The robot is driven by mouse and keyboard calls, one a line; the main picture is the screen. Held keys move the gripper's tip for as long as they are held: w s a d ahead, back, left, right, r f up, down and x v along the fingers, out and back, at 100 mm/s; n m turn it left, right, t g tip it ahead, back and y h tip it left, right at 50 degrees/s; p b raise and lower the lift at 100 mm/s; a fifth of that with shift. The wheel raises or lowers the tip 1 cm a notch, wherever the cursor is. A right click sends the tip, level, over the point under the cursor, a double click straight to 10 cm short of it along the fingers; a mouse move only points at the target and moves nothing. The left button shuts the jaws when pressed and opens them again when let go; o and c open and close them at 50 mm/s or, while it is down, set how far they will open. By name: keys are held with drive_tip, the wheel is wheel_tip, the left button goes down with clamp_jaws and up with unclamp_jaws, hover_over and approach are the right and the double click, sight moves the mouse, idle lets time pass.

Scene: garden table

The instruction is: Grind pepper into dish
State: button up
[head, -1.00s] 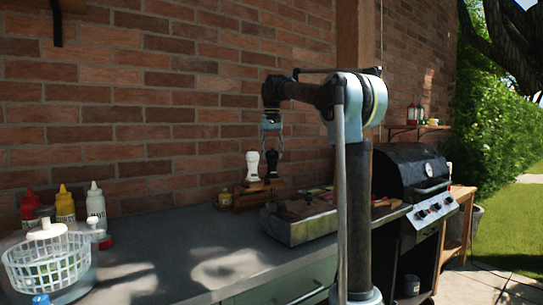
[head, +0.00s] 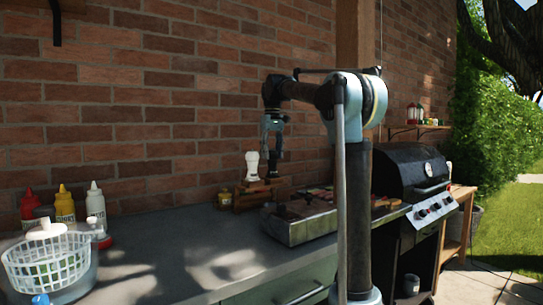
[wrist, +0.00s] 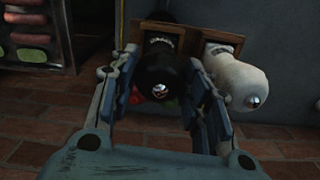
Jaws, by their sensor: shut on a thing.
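My gripper (head: 274,147) is shut on the black pepper mill (head: 273,165), and its fingers sit on either side of the mill's dark body. The wrist view shows the black mill (wrist: 160,80) between the two fingers, with its metal-tipped top facing the camera. The mill is upright at the small wooden rack (head: 248,197); whether it touches the rack is unclear. A white mill (head: 252,165) stands just left of it, and shows right of the fingers in the wrist view (wrist: 238,82). I cannot tell which thing is the dish; a metal tray (head: 302,230) with food is right of the rack.
A small jar (head: 225,198) stands left of the rack. Red, yellow and white bottles (head: 65,203) and a white basket (head: 48,262) are at the far left. The brick wall (head: 160,100) is close behind. The counter's middle (head: 175,245) is clear. A black grill (head: 410,175) stands right.

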drive_tip(key=n, duration=0.6)
drive_tip(key=shift+n, duration=0.3)
drive_tip(key=n, duration=0.5)
drive_tip(key=shift+n, duration=0.4)
drive_tip(key=o, duration=1.1)
drive_tip(key=shift+c, duration=0.2)
wheel_tip(320, 180, up, 12)
